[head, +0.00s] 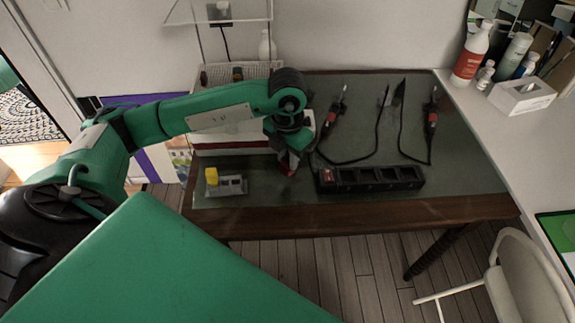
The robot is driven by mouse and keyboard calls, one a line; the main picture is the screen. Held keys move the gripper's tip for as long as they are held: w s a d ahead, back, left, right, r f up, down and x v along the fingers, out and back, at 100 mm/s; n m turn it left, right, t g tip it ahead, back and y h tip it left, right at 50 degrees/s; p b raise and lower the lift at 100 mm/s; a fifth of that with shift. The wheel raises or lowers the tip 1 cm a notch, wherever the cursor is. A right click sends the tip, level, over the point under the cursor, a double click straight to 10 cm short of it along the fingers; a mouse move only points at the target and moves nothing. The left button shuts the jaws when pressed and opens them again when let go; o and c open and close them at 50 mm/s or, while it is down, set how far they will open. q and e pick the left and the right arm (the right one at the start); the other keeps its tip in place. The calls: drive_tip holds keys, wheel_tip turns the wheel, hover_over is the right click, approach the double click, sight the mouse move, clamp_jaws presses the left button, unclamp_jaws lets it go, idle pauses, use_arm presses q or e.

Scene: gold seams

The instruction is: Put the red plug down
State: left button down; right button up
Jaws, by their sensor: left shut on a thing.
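My left gripper (289,163) points down over the left-middle of the green-topped table, just left of the black power strip (375,183). It is shut on a small dark and red thing, which I take to be the red plug (290,172); the jaws hide most of it. I cannot tell whether it touches the tabletop. The power strip lies along the table's front with a red switch at its left end. My right gripper is not in view.
Two red-and-black corded items (335,108) (431,118) lie behind the power strip. A grey block with a yellow piece (211,176) sits front left on the table (300,199). A white basket (216,76) stands behind. Bottles and a tissue box (521,97) stand on the right counter.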

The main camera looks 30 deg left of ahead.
sight(288, 169)
use_arm(q)
wheel_tip(288, 169, down, 4)
drive_tip(key=shift+r, duration=0.15)
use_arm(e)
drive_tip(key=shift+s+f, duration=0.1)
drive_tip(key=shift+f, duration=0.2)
use_arm(q)
drive_tip(key=shift+f, duration=0.2)
drive_tip(key=shift+f, duration=0.15)
drive_tip(key=shift+f+b, duration=0.15)
drive_tip(key=shift+b, duration=0.2)
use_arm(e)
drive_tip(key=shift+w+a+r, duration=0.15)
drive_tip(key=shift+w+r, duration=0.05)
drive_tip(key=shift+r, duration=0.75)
